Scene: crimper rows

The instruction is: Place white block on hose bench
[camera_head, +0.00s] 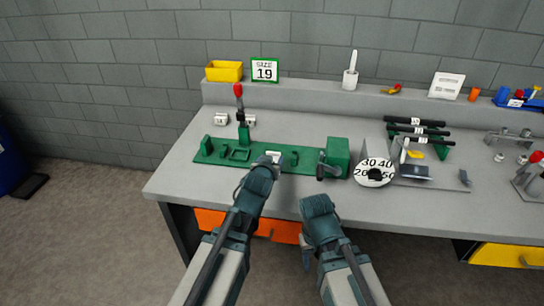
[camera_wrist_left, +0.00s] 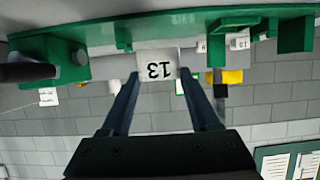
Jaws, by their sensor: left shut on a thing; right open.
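My left gripper (camera_head: 270,161) is shut on a white block (camera_head: 275,156) over the middle of the long green fixture (camera_head: 210,156) on the grey workbench. In the left wrist view, the white block (camera_wrist_left: 158,66), marked 13, appears upside down between the fingertips of my left gripper (camera_wrist_left: 160,80). I cannot tell whether the block touches the green fixture (camera_wrist_left: 160,27). My right gripper (camera_head: 307,250) is open and empty, low in front of the bench's front edge. Which part is the hose bench is not labelled.
Two white blocks (camera_head: 221,119) (camera_head: 250,120) stand behind the fixture near a red-handled clamp (camera_head: 239,100). A green sign (camera_head: 265,70) reads SIZE 19. A numbered dial (camera_head: 373,172) and a rack of black rods (camera_head: 416,129) stand right. Bare bench top (camera_head: 440,210) lies front right.

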